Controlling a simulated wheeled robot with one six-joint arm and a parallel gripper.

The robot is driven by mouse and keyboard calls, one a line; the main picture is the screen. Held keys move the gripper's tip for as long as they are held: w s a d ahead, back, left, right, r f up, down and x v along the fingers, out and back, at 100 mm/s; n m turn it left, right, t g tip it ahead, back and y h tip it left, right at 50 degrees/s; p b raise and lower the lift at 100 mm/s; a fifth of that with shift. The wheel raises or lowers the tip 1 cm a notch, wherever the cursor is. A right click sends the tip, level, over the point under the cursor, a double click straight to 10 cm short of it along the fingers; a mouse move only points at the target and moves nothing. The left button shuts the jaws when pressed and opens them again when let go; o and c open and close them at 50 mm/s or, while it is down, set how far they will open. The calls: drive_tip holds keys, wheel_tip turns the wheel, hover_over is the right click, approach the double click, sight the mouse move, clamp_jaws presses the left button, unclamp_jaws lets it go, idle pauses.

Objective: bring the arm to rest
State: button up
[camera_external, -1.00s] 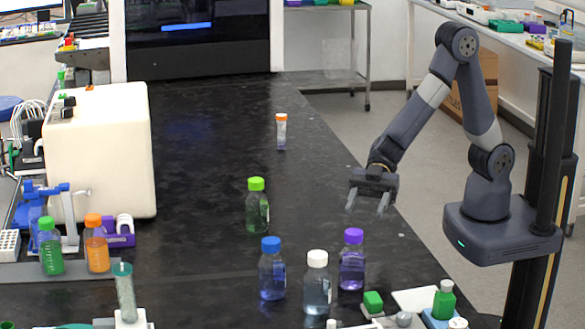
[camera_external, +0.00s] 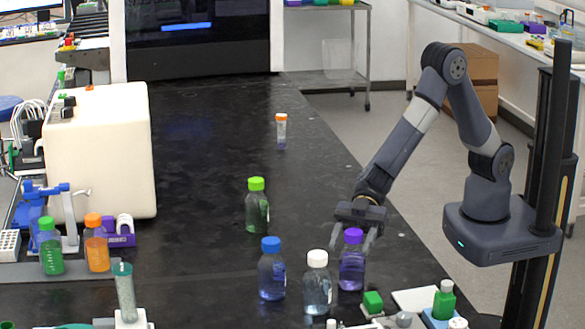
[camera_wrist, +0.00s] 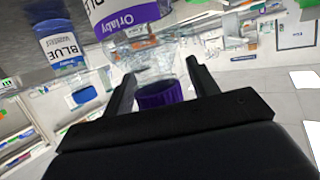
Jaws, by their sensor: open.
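My gripper (camera_external: 352,242) is open, with its fingers pointing down at the purple-capped bottle (camera_external: 352,270) on the black bench. In the external view one finger shows on each side of the purple cap. In the wrist view the purple cap (camera_wrist: 160,95) lies between the two open fingers (camera_wrist: 158,90). I cannot tell whether either finger touches it. My arm reaches down and left from its base over the bench's right edge.
A white-capped bottle (camera_external: 317,284) and a blue-capped bottle (camera_external: 271,270) stand left of the purple one. The bench's middle back is clear.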

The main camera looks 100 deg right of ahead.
sight(352, 235)
drive_tip(key=shift+s+d+r, duration=0.1)
drive_tip(key=shift+r, duration=1.6)
drive_tip(key=shift+f, duration=0.1)
